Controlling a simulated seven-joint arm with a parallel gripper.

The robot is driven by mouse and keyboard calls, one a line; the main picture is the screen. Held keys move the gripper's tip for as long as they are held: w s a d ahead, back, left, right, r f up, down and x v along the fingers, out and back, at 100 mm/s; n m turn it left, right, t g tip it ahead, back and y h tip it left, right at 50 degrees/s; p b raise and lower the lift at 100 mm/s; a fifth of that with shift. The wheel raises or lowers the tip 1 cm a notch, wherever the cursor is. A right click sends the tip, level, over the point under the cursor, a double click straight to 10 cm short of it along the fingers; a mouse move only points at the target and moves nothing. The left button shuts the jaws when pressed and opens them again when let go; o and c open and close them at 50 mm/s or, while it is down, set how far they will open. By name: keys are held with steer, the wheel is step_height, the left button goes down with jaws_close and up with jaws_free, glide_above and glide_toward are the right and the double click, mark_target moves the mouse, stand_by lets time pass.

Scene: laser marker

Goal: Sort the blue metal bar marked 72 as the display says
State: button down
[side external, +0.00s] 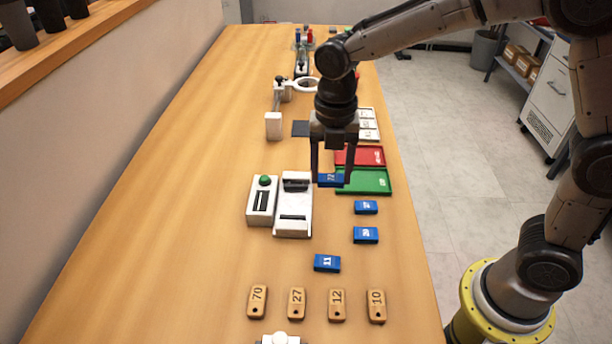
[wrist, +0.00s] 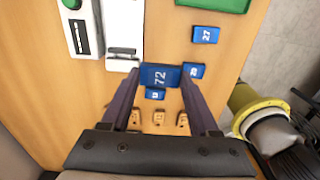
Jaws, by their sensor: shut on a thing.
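The blue bar marked 72 (side external: 330,180) is held between the fingers of my gripper (side external: 331,182), raised above the table. It also shows in the wrist view (wrist: 160,76), with a finger on each side. In the side view it overlaps the near left part of the green tray (side external: 376,184). The red tray (side external: 368,157) lies just behind the green one, partly hidden by my gripper. The white laser marker (side external: 293,215) stands left of the held bar. Beside it is a white box with a green button (side external: 263,195) and a dark panel; I cannot read any display.
Blue bars marked 27 (side external: 366,207), 29 (side external: 365,235) and 11 (side external: 327,263) lie on the table. Several wooden tags (side external: 297,303) lie in a row nearer the camera. The table's left side is clear.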

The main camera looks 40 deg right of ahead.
steer(key=s+d+r, duration=0.1)
steer(key=s+r, duration=0.1)
steer(key=s, duration=0.3)
steer(key=shift+n, duration=0.6)
steer(key=w, duration=0.1)
steer(key=w+r, duration=0.1)
steer(key=w, duration=0.2)
steer(key=shift+w+d+r, duration=0.3)
steer(key=shift+w+d, duration=0.1)
steer(key=w+d+f+m, duration=0.1)
steer(key=w+d+f, duration=0.1)
steer(key=w+d, duration=0.2)
steer(key=w+d+f, duration=0.3)
steer(key=w+d, duration=0.1)
steer(key=d, duration=0.3)
steer(key=w+d+f+m, duration=0.1)
steer(key=w+d+f, duration=0.2)
steer(key=w+d, duration=0.1)
steer(key=shift+w+d+f+m, duration=0.15)
steer(key=shift+w+d+m, duration=0.15)
steer(key=shift+d, duration=0.45)
steer(key=shift+s+d+f, duration=0.1)
steer(key=shift+d+f, duration=0.25)
steer(key=shift+d, duration=0.1)
steer(key=shift+f, duration=2.4)
